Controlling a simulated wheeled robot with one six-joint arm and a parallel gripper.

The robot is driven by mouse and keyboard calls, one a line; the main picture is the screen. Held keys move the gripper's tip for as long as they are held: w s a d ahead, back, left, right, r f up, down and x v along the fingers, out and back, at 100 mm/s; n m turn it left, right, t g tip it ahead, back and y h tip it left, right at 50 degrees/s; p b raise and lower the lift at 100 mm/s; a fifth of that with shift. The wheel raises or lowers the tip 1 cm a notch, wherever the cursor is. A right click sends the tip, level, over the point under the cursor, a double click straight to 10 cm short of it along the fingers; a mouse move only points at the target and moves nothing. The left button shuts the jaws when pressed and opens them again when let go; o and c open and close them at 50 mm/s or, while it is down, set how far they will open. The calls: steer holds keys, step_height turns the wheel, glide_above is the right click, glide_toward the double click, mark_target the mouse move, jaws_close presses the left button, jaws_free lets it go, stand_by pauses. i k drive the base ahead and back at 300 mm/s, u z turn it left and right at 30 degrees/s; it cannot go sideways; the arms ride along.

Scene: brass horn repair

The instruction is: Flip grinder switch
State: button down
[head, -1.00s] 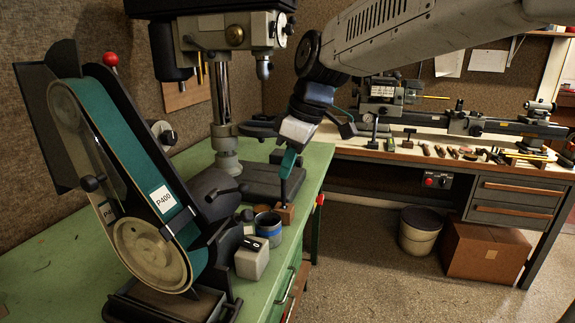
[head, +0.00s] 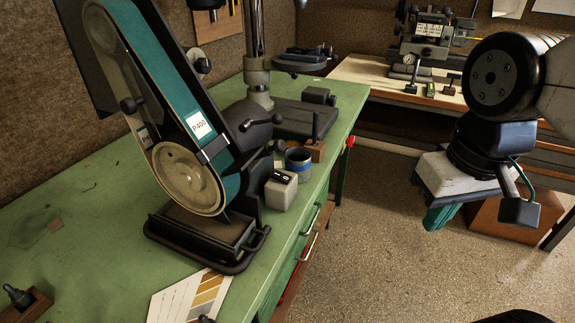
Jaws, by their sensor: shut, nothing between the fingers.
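The belt grinder (head: 206,150), with a teal belt labelled P400, stands tilted on the green bench in the head view. A small grey switch box (head: 281,190) with a black switch (head: 284,176) on top sits just right of the grinder's base. Whether the switch is on or off is too small to tell. My gripper (head: 436,218), with teal fingers, is at the right, in the air in front of the floor and clear of the bench. It is shut and empty, well apart from the switch box. Its fingertips are partly hidden by its own body.
A blue-banded tin (head: 298,162) and a wooden block (head: 312,150) stand behind the switch box. A striped paper chart (head: 196,296) lies at the bench's front edge. A second bench (head: 372,72) with machinery is at the back. A cardboard box (head: 490,222) stands on the floor.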

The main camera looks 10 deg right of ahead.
mark_target(278, 175)
steer(key=u, duration=1.5)
steer(key=k, duration=0.9)
steer(key=z, duration=0.85)
steer(key=i, duration=0.5)
